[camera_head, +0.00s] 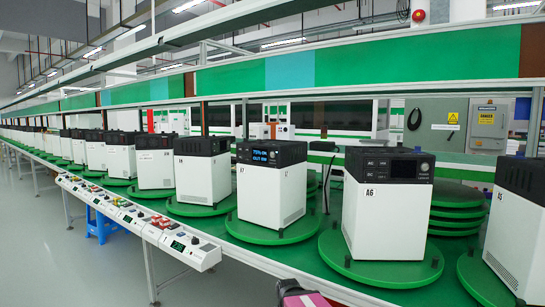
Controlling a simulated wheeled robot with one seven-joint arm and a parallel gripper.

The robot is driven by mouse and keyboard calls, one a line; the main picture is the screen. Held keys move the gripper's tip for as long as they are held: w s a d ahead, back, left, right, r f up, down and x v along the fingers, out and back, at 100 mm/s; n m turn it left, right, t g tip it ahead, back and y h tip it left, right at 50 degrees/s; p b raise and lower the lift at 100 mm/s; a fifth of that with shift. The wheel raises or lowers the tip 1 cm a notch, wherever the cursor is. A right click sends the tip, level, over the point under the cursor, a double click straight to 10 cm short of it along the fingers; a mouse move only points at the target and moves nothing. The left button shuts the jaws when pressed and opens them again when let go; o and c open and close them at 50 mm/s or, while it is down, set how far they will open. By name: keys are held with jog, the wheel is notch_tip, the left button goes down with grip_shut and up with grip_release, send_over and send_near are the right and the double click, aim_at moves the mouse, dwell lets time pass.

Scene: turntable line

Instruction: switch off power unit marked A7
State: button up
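The power unit marked A7 (270,190) is a white box with a black top, standing upright on a round green turntable plate, left of the unit marked A6. Its small mark is seen at an angle and looks like A7. Its black upper front carries a lit blue display (259,154) that seems to read 75% and ON. Any switch on it is too small to make out. My gripper's fingers do not show. A dark and pink part at the bottom edge is cut off, and I cannot tell what it is.
The A6 unit (388,213) stands to the right with a dark panel, and another unit (519,230) is at the right edge. Several similar units run off to the left. A grey control strip (185,243) lines the front edge. Stacked green plates (459,207) stand behind A6. Floor is clear at left.

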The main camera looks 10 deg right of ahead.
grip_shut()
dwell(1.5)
